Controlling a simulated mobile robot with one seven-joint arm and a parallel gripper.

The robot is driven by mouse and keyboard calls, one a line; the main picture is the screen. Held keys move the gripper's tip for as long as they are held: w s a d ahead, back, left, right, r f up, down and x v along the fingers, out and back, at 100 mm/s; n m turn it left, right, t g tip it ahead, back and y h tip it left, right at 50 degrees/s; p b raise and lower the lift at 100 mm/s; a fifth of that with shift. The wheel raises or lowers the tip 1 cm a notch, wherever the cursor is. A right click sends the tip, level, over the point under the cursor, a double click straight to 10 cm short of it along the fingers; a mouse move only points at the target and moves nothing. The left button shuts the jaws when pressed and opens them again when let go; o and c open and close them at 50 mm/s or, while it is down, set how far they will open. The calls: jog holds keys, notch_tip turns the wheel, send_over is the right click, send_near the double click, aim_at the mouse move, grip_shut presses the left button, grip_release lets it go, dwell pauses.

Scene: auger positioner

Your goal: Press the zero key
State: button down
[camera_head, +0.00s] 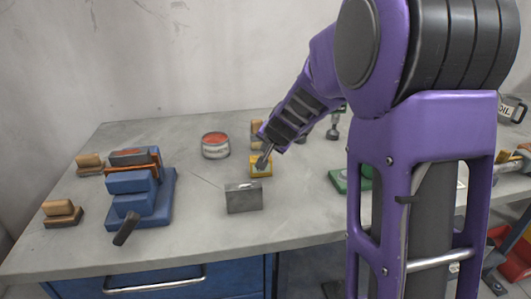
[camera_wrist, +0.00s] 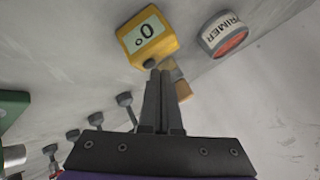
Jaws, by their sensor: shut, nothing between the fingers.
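A small yellow box (camera_head: 261,172) stands on the grey bench near its middle. In the wrist view the yellow box (camera_wrist: 166,47) has a pale display (camera_wrist: 135,40) reading 0 and a dark round key (camera_wrist: 150,63) at the edge nearest my fingers. My gripper (camera_wrist: 159,72) is shut and empty, with its fingertips right beside the dark key; I cannot tell whether they touch it. In the head view my gripper (camera_head: 262,163) reaches down from the upper right over the yellow box, partly covering it.
A grey metal block (camera_head: 243,198) stands just in front of the yellow box. A primer can (camera_head: 215,147) is behind it to the left. A blue vise (camera_head: 138,195) is at the left, a green object (camera_head: 340,181) at the right. Wooden blocks (camera_wrist: 183,90) are close beyond the fingers.

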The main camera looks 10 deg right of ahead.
jog(key=shift+r, duration=0.55)
jog(key=shift+r+p, duration=0.1)
jog(key=shift+p, duration=0.2)
notch_tip(320, 180, up, 6)
jog(key=p, duration=0.5)
